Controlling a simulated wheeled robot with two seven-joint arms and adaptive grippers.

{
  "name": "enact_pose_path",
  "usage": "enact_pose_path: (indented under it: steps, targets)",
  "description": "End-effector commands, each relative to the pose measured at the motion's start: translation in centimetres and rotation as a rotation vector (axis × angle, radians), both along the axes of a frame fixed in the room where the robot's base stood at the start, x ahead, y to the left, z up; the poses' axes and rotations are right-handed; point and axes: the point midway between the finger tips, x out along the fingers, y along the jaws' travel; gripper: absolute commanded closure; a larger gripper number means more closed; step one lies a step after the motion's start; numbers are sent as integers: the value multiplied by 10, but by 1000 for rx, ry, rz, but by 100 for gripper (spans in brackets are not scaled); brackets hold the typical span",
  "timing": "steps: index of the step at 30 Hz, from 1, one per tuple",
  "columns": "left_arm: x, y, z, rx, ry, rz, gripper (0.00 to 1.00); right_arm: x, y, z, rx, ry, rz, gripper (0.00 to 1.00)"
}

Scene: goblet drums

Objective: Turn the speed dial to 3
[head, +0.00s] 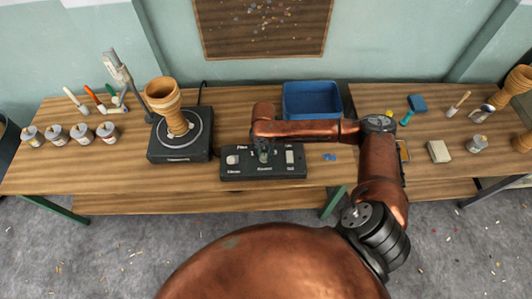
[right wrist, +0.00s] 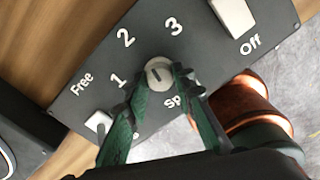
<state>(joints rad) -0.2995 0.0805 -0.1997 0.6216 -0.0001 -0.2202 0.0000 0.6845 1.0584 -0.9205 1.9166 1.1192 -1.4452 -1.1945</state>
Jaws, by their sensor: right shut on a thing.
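The black control box (head: 263,172) lies near the front edge of the table. In the right wrist view its panel (right wrist: 100,60) carries the labels Free, 1, 2 and 3 in an arc around the round, light grey speed dial (right wrist: 158,72). My right gripper (head: 264,156) reaches down over the middle of the box. In the right wrist view its green fingertips (right wrist: 160,82) are shut on the dial, one on each side. A short dark mark shows on the dial, but I cannot tell which label it points at. My left gripper is not in view.
A white switch (right wrist: 234,16) sits by Off, and a pale knob (right wrist: 98,122) lies near Free. Left of the box stands a turntable (head: 178,153) bearing a goblet drum body (head: 165,103). A blue tray (head: 312,101) is behind. Several cans and brushes stand farther left.

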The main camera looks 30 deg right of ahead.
Motion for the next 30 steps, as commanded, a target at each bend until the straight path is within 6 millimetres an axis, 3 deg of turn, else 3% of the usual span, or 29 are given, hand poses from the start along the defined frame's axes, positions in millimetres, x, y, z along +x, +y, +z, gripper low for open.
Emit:
enact_pose_path:
  steps: [1, 3, 15, 30]
  targets:
    - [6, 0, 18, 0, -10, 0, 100, -1, 1, 9, 2, 1, -43, 100]
    - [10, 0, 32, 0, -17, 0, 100, -1, 1, 9, 0, 1, -109, 100]
    - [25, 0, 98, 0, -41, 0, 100, -1, 0, 7, 1, 2, -484, 100]
    - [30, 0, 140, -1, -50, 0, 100, 0, -1, 3, -1, 0, -792, 100]
